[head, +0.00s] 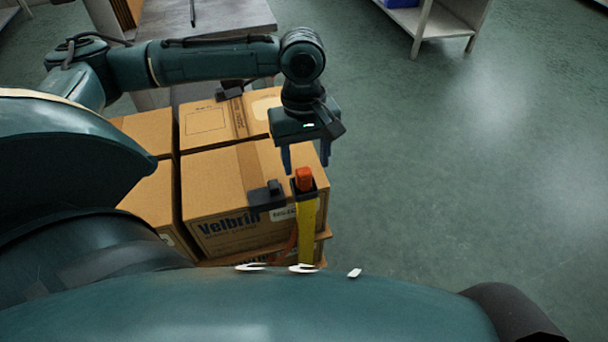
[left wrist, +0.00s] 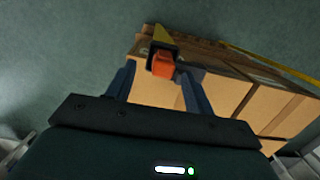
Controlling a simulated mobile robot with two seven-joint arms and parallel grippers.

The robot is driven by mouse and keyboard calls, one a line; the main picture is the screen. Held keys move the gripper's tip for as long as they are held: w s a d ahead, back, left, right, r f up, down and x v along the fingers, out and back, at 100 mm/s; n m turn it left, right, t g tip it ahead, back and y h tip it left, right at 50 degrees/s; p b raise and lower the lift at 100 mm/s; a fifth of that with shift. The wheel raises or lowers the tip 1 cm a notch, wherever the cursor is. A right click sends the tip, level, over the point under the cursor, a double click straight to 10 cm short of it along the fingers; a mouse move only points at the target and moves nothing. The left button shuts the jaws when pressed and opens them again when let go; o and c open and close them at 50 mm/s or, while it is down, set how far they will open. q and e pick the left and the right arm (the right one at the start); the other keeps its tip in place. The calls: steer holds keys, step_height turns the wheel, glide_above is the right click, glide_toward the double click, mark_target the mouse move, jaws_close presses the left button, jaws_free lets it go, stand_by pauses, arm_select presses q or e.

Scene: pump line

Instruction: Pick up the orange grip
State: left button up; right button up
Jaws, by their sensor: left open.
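The orange grip (head: 304,178) sits in a dark holder at the top of a yellow upright piece (head: 307,225), at the front right corner of the stacked boxes. In the left wrist view the orange grip (left wrist: 163,64) shows between and beyond the fingertips. My left gripper (head: 307,160) is open and empty, with its fingers pointing down, above and slightly behind the grip in the head view. The left wrist view shows the open fingers (left wrist: 158,84) on either side of the grip's line. I cannot tell the exact gap to it. My right gripper is not in view.
Cardboard boxes (head: 225,185) stand stacked on a pallet beside the grip. A black bracket (head: 267,195) sits on the front box's edge. A grey table (head: 230,18) is behind, and a shelf (head: 425,20) stands at the back right. The green floor on the right is clear.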

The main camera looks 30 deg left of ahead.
arm_select(q)
steer(key=f, duration=0.4)
steer(key=shift+s, duration=0.25)
steer(key=shift+c, duration=0.4)
steer(key=c, duration=1)
